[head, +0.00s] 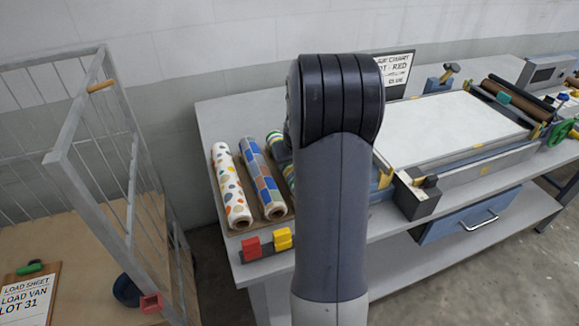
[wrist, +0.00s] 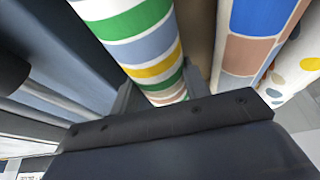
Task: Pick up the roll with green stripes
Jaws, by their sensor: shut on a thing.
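The roll with green stripes (head: 276,142) lies at the right of a row of rolls on the table, mostly hidden behind my arm in the head view. In the wrist view the same roll (wrist: 150,50) shows green, blue, yellow and tan bands on white. My gripper (wrist: 162,92) is shut on it, with one finger on each side. The head view hides my gripper behind my arm. I cannot tell whether the roll is clear of its support.
A checked roll (head: 264,178) and a spotted roll (head: 230,184) lie to the left. Red and yellow blocks (head: 267,244) sit at the table's front edge. The press bed (head: 450,128) is to the right. A wire cage cart (head: 88,140) stands at the left.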

